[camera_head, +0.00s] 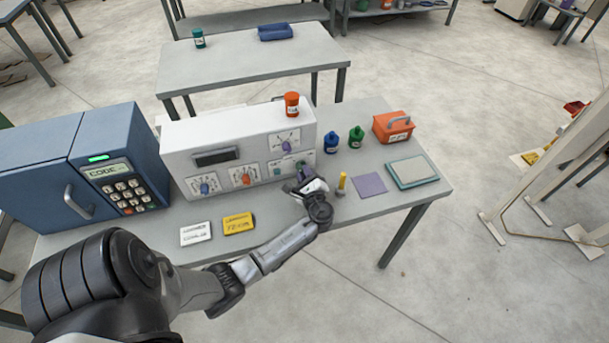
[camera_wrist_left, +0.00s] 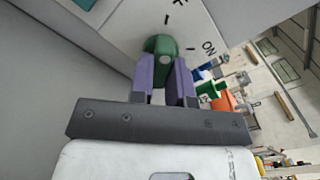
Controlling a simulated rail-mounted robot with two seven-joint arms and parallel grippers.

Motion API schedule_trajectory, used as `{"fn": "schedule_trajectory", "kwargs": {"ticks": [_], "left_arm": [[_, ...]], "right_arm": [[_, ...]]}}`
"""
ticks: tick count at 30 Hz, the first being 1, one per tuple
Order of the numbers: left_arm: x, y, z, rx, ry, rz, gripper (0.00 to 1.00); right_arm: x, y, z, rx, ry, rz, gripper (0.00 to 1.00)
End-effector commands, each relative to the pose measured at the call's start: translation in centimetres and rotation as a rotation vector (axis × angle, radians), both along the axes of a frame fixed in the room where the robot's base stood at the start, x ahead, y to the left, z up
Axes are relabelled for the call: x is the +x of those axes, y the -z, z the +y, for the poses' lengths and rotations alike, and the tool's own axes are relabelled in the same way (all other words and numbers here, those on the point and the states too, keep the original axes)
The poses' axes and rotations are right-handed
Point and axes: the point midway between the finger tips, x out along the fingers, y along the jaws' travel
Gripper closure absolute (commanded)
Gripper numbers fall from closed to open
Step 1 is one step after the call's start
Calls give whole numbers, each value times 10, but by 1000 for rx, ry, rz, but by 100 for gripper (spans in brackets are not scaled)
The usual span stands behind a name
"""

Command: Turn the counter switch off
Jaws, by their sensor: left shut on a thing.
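The white machine box (camera_head: 240,130) stands on the table, its front panel carrying several knobs. The counter switch is a green knob (camera_wrist_left: 160,45) on a white plate with printed marks. My right gripper is not in view.
A blue keypad cabinet (camera_head: 85,165) stands at the left. Blue (camera_head: 332,142) and green (camera_head: 355,138) bottles, an orange case (camera_head: 393,127) and a yellow marker-like item (camera_head: 342,183) are to the right. White (camera_head: 196,234) and yellow (camera_head: 238,223) cards lie in front.

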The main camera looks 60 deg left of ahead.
Motion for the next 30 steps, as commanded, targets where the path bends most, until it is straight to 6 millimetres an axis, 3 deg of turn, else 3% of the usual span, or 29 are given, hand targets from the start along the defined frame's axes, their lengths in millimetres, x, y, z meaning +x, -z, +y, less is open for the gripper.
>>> {"fn": "schedule_trajectory", "kwargs": {"ticks": [19,20,27,30], "left_arm": [[0,0,0,-11,-1,-48,100],[0,0,0,-11,-1,-48,82],[0,0,0,-11,-1,-46,59],[0,0,0,-11,-1,-45,57]], "right_arm": [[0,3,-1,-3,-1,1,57],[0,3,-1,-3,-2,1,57],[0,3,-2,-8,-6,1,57],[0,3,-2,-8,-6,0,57]]}}
